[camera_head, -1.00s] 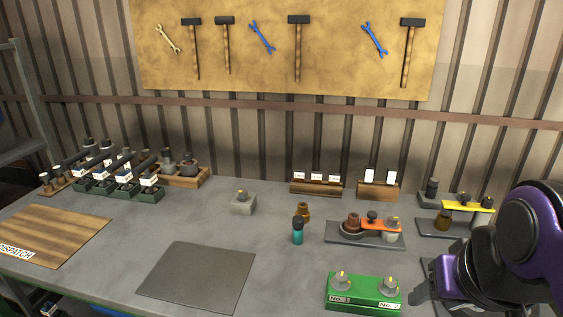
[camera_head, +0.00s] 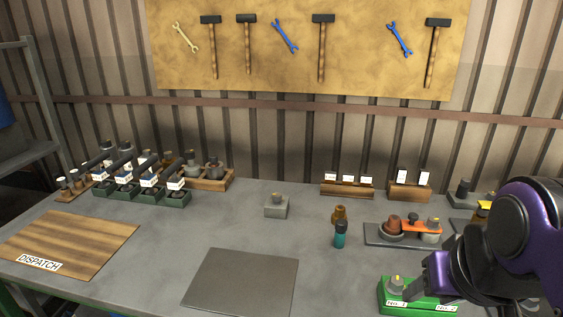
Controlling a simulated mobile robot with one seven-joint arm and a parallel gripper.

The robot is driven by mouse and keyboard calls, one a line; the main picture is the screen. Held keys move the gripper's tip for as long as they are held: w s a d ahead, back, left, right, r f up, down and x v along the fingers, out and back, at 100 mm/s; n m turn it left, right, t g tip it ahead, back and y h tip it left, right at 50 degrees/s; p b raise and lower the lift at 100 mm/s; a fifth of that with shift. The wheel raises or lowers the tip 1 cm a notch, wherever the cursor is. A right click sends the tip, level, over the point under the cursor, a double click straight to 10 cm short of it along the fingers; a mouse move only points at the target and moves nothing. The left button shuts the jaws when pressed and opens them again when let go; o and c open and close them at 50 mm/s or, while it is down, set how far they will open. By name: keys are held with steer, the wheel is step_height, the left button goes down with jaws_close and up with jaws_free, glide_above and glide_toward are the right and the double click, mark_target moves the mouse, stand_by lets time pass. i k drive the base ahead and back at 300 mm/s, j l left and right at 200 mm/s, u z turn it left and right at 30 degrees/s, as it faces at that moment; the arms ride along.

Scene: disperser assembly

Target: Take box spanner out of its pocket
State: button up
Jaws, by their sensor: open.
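I cannot pick out the box spanner or its pocket for certain. A teal piece with a dark top (camera_head: 340,236) stands upright on the table, in front of a brown stepped piece (camera_head: 340,214). A green block (camera_head: 398,296) marked NO. 1 and NO. 2 sits at the front right with a grey knob-like part on it. My gripper (camera_head: 438,273) is at the lower right, by the purple arm, over or behind this block. Its fingertips are not clear, and nothing shows held. My arm hides the right end of the block and part of the right side.
A grey tray (camera_head: 372,237) with an orange-topped fixture stands behind the green block. A dark mat (camera_head: 240,283), a wooden DISPATCH board (camera_head: 70,238) and a small grey block (camera_head: 276,208) lie to the left. Green holders (camera_head: 172,197) fill the back left. The centre table is open.

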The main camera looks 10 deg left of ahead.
mark_target(176, 182)
steer(key=j, duration=2.6)
